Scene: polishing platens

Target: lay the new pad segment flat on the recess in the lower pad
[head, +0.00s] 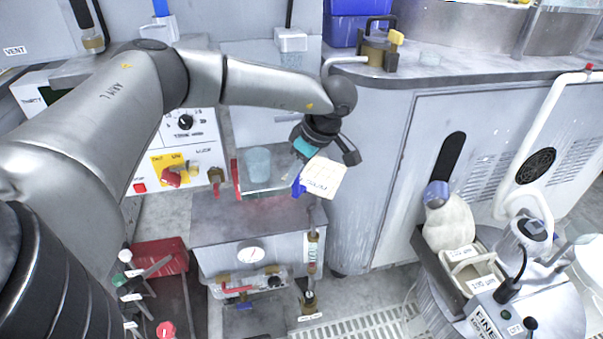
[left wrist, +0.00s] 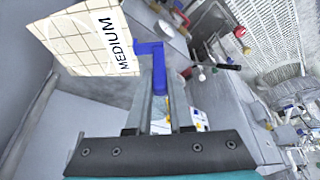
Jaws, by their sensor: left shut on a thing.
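The new pad segment (head: 323,177) is a cream, grid-lined piece with a blue tab (head: 299,188) and the word MEDIUM. My left gripper (head: 302,174) is shut on the blue tab, and the segment hangs tilted in the air beyond the fingers. In the left wrist view the segment (left wrist: 80,42) sticks out to the upper left of the fingertips (left wrist: 158,72), with the blue tab (left wrist: 150,48) between them. I cannot make out the lower pad or its recess in either view. My right gripper is not in view.
A clear beaker (head: 258,162) stands behind the gripper. A control panel (head: 180,130) with knobs is at left, a grey cabinet (head: 375,150) at right. Floor shows at lower centre.

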